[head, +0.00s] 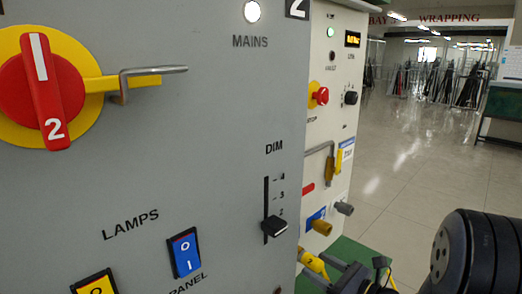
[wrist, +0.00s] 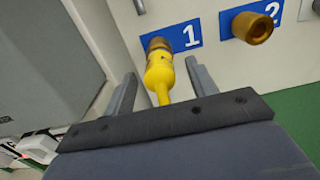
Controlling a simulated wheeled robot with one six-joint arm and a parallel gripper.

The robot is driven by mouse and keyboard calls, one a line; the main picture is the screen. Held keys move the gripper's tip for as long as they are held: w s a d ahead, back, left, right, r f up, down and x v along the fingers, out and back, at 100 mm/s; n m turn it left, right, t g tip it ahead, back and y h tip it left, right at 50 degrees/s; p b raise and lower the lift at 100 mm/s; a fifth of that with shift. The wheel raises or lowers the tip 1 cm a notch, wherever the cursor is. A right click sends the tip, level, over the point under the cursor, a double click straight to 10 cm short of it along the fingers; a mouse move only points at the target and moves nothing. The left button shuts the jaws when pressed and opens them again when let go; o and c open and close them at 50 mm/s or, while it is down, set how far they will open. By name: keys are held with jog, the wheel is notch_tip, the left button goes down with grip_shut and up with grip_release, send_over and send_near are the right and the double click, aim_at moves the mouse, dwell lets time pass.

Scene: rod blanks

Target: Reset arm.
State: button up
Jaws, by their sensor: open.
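My gripper (head: 324,266) is low in the head view, in front of the lower part of the cream panel. In the wrist view my gripper (wrist: 161,72) is open, with one grey finger on each side of a yellow plug (wrist: 160,78). The plug sits in the brass socket (wrist: 157,43) by the blue "1" label, and its yellow cable runs down behind the dark gripper bar. The fingers look apart from the plug. The yellow plug (head: 314,264) also shows in the head view between the fingers.
An empty brass socket (wrist: 254,27) is by the "2" label. The grey cabinet (head: 170,130) carries a red rotary switch (head: 42,90), a hooked rod (head: 150,73) and a dim slider (head: 274,226). The cream panel has a red button (head: 320,96). Open floor (head: 400,190) lies right.

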jog(key=v, duration=0.8)
jog(key=x, duration=1)
jog(key=shift+a, duration=0.15)
jog(key=v, duration=0.8)
jog(key=shift+s+d, duration=0.45)
jog(key=shift+d, duration=0.1)
